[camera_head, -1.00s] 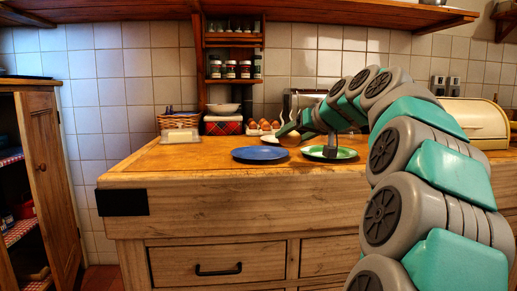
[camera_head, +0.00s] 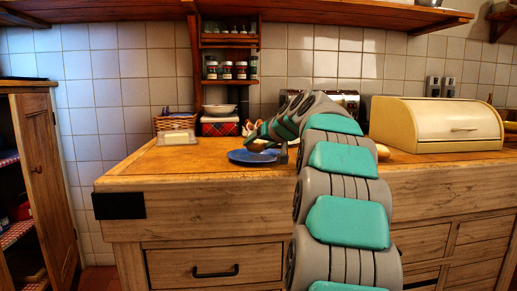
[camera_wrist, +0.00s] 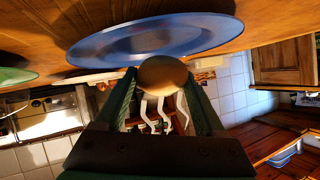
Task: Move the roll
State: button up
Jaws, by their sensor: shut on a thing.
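A round brown roll (camera_wrist: 163,72) sits between the fingers of my gripper (camera_wrist: 161,84) in the wrist view, which is upside down. My gripper is shut on it. In the head view the roll (camera_head: 257,147) is a small tan shape at the blue plate (camera_head: 240,157), partly hidden by my gripper (camera_head: 266,147). The blue plate also shows in the wrist view (camera_wrist: 150,42), beside the roll. I cannot tell whether the roll touches the plate. The green plate (camera_wrist: 15,75) shows at the wrist view's left edge; my arm hides it in the head view.
A butter dish (camera_head: 180,138), a wicker basket (camera_head: 176,122) and a red tartan tin (camera_head: 220,127) stand left of the blue plate. A cream bread bin (camera_head: 437,124) stands at the right. The wooden counter's front left (camera_head: 150,170) is clear.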

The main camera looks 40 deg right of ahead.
jog(key=shift+f, duration=0.65)
jog(key=o, duration=1.3)
jog(key=shift+o, duration=0.2)
jog(key=v, duration=1.2)
jog(key=shift+s+b, duration=0.1)
jog(key=shift+b, duration=0.3)
